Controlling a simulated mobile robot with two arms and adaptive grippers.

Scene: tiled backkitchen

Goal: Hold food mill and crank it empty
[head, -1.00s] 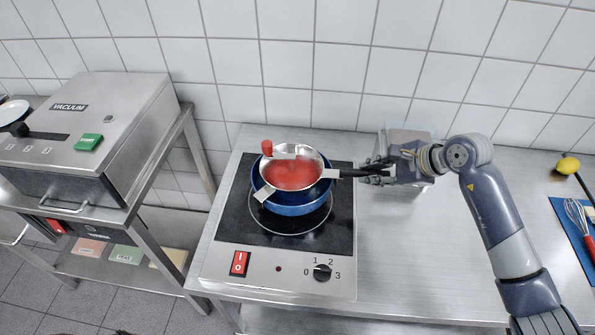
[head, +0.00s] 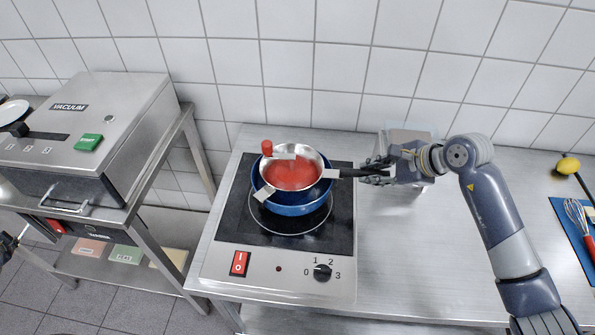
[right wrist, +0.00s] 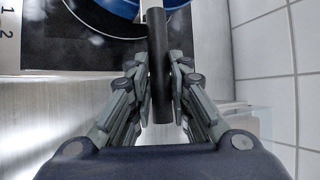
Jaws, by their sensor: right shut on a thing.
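The steel food mill (head: 322,163) holds red sauce (head: 290,174) and rests on the blue pot (head: 300,209) on the hob. Its crank has a red knob (head: 267,147), at the back left of the bowl. Its black handle (head: 349,173) points right. My right gripper (head: 368,173) is shut on this handle; in the right wrist view the handle (right wrist: 157,50) runs between the fingers. My left gripper (head: 9,243) just shows at the left edge, far from the mill; its jaws are too small and cut off to read.
The hob (head: 228,222) has a red switch (head: 239,263) and a dial (head: 322,272). A vacuum machine (head: 125,105) stands left on its own steel stand. A pale box (head: 405,133) is behind my right gripper. A whisk (head: 575,213) and lemon (head: 567,165) lie far right.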

